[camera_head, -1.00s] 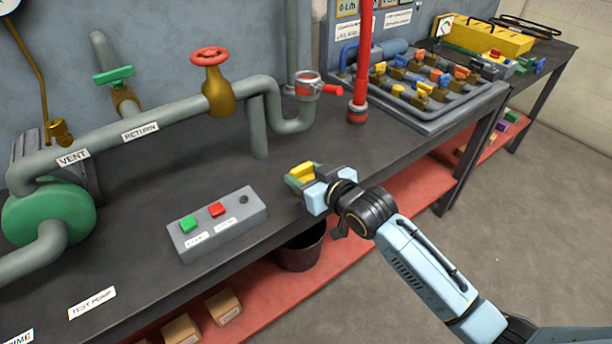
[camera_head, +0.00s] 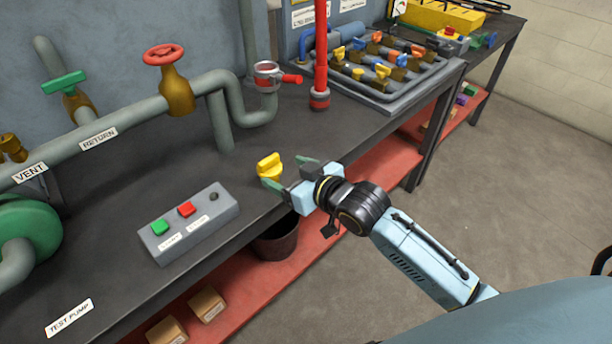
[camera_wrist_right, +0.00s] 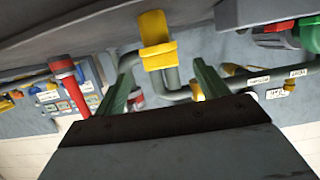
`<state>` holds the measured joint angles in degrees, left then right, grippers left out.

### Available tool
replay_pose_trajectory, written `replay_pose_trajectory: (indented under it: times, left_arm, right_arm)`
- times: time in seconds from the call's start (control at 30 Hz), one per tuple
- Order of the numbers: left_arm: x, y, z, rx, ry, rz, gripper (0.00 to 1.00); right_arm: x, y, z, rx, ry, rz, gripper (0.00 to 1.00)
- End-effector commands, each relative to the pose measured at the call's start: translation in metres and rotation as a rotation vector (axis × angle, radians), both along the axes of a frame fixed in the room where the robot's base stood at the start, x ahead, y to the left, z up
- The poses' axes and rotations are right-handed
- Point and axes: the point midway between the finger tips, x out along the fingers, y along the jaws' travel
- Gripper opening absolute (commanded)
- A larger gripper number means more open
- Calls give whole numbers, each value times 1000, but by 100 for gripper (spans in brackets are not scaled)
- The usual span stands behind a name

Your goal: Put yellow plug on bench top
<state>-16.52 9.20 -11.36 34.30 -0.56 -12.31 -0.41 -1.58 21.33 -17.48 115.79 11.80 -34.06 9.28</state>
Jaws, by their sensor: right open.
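The yellow plug (camera_head: 270,166) stands on the dark bench top (camera_head: 330,140), near its front edge and right of the grey button box. In the right wrist view the yellow plug (camera_wrist_right: 155,42) shows ahead of the fingertips and between their lines. My right gripper (camera_head: 289,173) is open, with its green fingers pointing at the plug from the right. No finger visibly grips it, and I cannot tell whether one touches it. My left gripper is not in view.
A grey box (camera_head: 188,223) with green and red buttons sits left of the plug. Grey pipes with a red handwheel (camera_head: 164,54) run behind. A valve tray (camera_head: 375,75) lies at the back right. A dark bin (camera_head: 275,240) stands below the bench edge.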

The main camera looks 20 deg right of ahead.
Motion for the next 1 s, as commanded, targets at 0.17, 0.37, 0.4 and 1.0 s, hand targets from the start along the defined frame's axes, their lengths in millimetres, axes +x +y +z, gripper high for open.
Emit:
replay_pose_trajectory:
  times: [0.17,0.37,0.4,1.0]
  left_arm:
    - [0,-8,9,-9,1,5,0]
    - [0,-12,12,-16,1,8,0]
    - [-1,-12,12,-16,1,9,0]
    - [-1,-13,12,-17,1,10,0]
  right_arm:
    - [-34,-12,12,-2,1,1,73]
    - [-54,-20,18,-1,1,0,73]
    - [-56,-21,19,-1,0,-1,73]
    - [-59,-22,20,-1,0,-1,73]
